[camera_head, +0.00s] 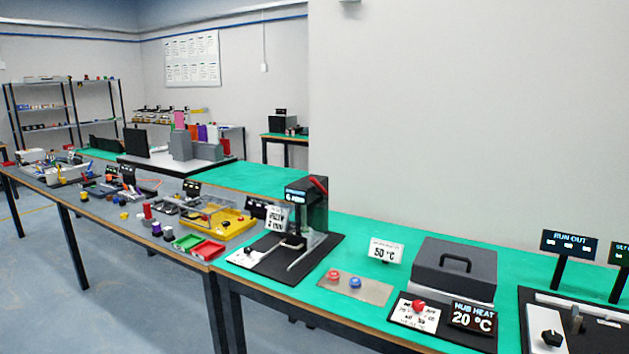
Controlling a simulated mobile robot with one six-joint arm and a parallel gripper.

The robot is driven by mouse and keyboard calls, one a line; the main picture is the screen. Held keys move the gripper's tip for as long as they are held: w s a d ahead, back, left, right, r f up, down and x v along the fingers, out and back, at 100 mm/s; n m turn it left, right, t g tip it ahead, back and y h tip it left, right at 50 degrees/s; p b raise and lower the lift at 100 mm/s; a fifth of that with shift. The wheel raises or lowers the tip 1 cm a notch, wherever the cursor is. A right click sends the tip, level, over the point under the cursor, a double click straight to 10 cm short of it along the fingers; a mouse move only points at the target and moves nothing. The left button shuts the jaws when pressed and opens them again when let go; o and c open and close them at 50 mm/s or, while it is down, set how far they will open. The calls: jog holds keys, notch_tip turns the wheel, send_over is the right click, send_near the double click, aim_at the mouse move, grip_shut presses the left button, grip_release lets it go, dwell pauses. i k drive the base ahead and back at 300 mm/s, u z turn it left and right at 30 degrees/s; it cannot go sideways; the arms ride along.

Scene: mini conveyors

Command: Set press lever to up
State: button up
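The press (314,212) is a black upright machine on a dark base plate, on the green bench near the middle of the view. A red bar (319,185) at the top right of the press looks like its lever. It slants, its upper end toward the left; I cannot tell its exact setting. A small lit display (296,196) is on the upper front of the press, its text too small to read. My gripper is not in view.
A white sign (277,219) stands left of the press. To the right are red and blue knobs on a plate (372,292), a 50 °C sign (386,250), a grey lidded box (454,268) and a 20 °C display (472,317). Red and green trays (207,249) lie left.

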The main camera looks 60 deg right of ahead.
aim_at(313, 180)
jog(key=z, duration=0.1)
jog(key=i, duration=0.95)
jog(key=u, duration=0.05)
